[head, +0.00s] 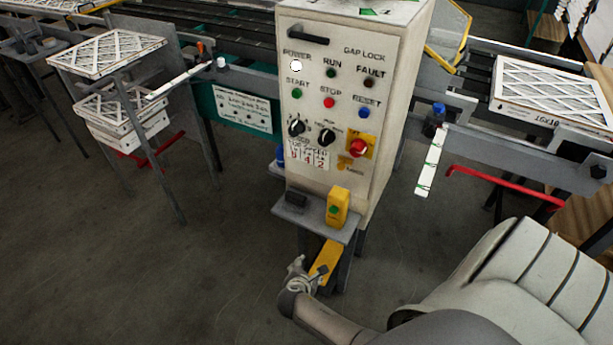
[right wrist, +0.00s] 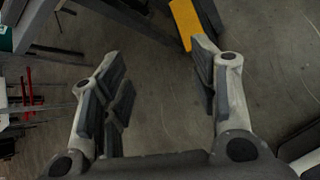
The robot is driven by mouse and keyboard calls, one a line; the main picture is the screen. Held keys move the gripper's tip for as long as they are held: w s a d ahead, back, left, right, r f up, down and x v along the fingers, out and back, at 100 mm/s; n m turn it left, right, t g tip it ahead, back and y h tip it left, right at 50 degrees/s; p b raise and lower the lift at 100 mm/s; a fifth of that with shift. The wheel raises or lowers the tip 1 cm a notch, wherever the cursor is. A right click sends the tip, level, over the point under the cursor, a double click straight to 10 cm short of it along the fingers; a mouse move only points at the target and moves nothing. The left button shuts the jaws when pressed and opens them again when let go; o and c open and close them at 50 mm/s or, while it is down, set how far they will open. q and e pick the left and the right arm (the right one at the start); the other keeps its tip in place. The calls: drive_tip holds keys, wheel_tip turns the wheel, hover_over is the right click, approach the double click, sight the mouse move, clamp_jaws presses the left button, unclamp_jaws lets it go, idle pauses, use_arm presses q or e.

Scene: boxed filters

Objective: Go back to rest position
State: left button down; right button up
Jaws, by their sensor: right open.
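My right gripper (head: 308,274) is low in the middle of the head view, in front of the control cabinet's base and below its small shelf. In the right wrist view its two fingers (right wrist: 160,85) are spread wide with only bare floor between them. It is open and empty. A yellow bar (head: 325,262) lies just behind it in the head view. The yellow part also shows beyond the fingers in the right wrist view (right wrist: 186,22). My left gripper is not in either view.
The control cabinet (head: 335,110) stands in the middle, with a yellow box (head: 338,206) on its grey shelf (head: 300,216). A boxed filter (head: 552,92) lies on the conveyor at right. A stand at left holds filters (head: 108,52). The floor (head: 130,270) at lower left is clear.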

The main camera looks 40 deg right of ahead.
drive_tip(key=shift+s+f, duration=0.1)
idle(0.5)
drive_tip(key=s+a+f+m+g+y+b, duration=0.1)
drive_tip(key=s+a+f+m+y, duration=0.15)
drive_tip(key=s+f, duration=0.5)
drive_tip(key=s+a+f+m+g+y, duration=0.2)
drive_tip(key=s+a+f+m, duration=0.1)
drive_tip(key=s+f, duration=0.4)
drive_tip(key=s+a+f+m+y, duration=0.1)
drive_tip(key=s+f+m, duration=0.1)
drive_tip(key=s, duration=0.5)
drive_tip(key=s+a+f+m+g, duration=0.1)
drive_tip(key=s+f+m, duration=0.1)
drive_tip(key=s+m, duration=0.3)
drive_tip(key=s+a+f+m+y, duration=0.1)
drive_tip(key=s+m, duration=0.3)
drive_tip(key=s, duration=0.5)
drive_tip(key=shift+s+f+g+y+b, duration=0.35)
drive_tip(key=shift+s+f+g+b, duration=0.1)
drive_tip(key=shift+f, duration=0.45)
